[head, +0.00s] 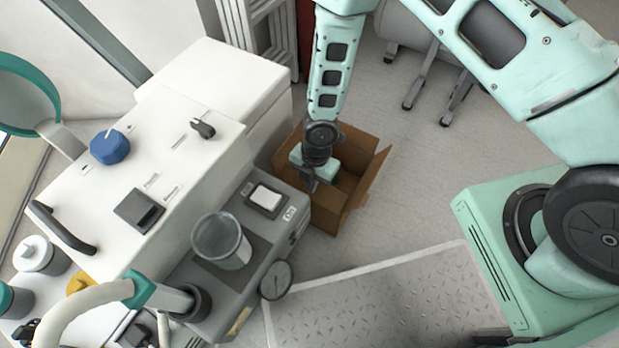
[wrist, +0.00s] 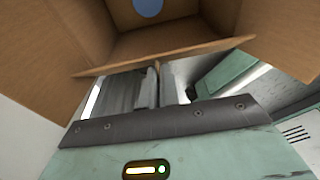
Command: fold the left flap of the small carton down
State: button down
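The small carton (head: 372,180) is an open brown cardboard box on the floor, with a flap standing out on its right side. My gripper (head: 312,180) points down at the carton's left part and hides some of that side and its left flap. In the wrist view the carton's open inside (wrist: 170,45) is at the top, and a cardboard flap edge (wrist: 110,68) crosses just beyond my fingers. My gripper's fingers (wrist: 159,85) look close together with nothing seen between them. Their tips are partly hidden by the cardboard, and I cannot tell whether they touch it.
A blue disc (wrist: 147,7) shows inside the carton. Floor (head: 420,190) is clear to the right.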

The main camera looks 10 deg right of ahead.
jog(key=shift+w+d+f+g+y+p, duration=0.15)
jog(key=shift+w+d+g+y+p, duration=0.3)
jog(key=shift+g+y+p, duration=0.35)
jog(key=g+y+b, duration=0.1)
jog(key=w+d+f+b, duration=0.1)
jog(key=b, duration=0.1)
jog(key=shift+f+g+y, duration=0.25)
jog(key=shift+g+y, duration=0.15)
jog(key=b, duration=0.2)
jog(key=f+g+y+b, duration=0.1)
jog(key=b, duration=0.1)
jog(key=shift+w+d+f+g+y, duration=0.1)
jog(key=shift+w+d+g+y, duration=0.15)
jog(key=shift+w+g+y, duration=0.05)
jog(key=b, duration=0.1)
jog(key=g+y+b, duration=0.1)
jog(key=b, duration=0.2)
jog(key=shift+w+d+f+g+y+b, duration=0.2)
jog(key=shift+d+f+g+y+b, duration=0.1)
jog(key=shift+g+y+b, duration=0.1)
jog(key=shift+r, duration=0.1)
jog(key=c, duration=1.6)
grip_release()
jog(key=shift+c, duration=0.2)
jog(key=shift+r, duration=0.1)
